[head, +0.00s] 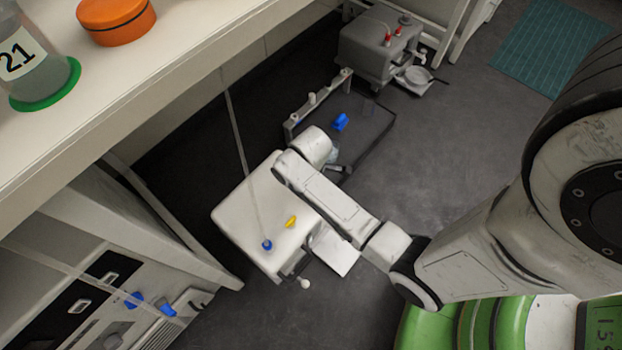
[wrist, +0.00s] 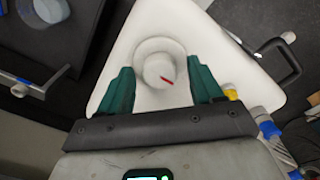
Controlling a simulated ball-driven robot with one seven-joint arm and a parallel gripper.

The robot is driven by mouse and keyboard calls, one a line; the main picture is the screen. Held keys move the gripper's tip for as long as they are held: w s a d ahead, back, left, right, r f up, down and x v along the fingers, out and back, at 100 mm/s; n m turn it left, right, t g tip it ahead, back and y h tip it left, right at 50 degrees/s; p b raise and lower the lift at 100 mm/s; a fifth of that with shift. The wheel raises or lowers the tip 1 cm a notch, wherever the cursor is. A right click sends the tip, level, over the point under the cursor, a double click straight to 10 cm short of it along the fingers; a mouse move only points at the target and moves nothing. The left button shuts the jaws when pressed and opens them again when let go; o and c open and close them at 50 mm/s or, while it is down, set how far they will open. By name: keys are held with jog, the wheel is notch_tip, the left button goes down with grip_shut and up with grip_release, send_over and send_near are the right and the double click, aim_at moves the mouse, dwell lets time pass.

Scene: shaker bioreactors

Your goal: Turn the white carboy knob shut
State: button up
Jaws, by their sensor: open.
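The white knob (wrist: 155,68) has a red pointer mark on its face and sits on a round raised ring on top of the white carboy (wrist: 200,30). The red mark slants toward the lower right in the wrist view. My gripper (wrist: 163,85) is open, with one green finger on each side of the knob. Gaps show between the knob and both fingers, so they look apart from it. In the head view the white boxy carboy (head: 250,215) stands low near the floor. My arm reaches over its upper corner and hides the knob and my fingertips.
A yellow cap (head: 291,221) and a blue cap (head: 267,245) sit on the carboy. A black tray (head: 372,130) with a blue piece lies beyond it. A bench (head: 180,80) overhangs at upper left. The grey floor (head: 440,170) is clear to the right.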

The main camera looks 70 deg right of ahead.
jog(key=shift+c, duration=0.3)
jog(key=c, duration=1)
jog(key=shift+r, duration=0.1)
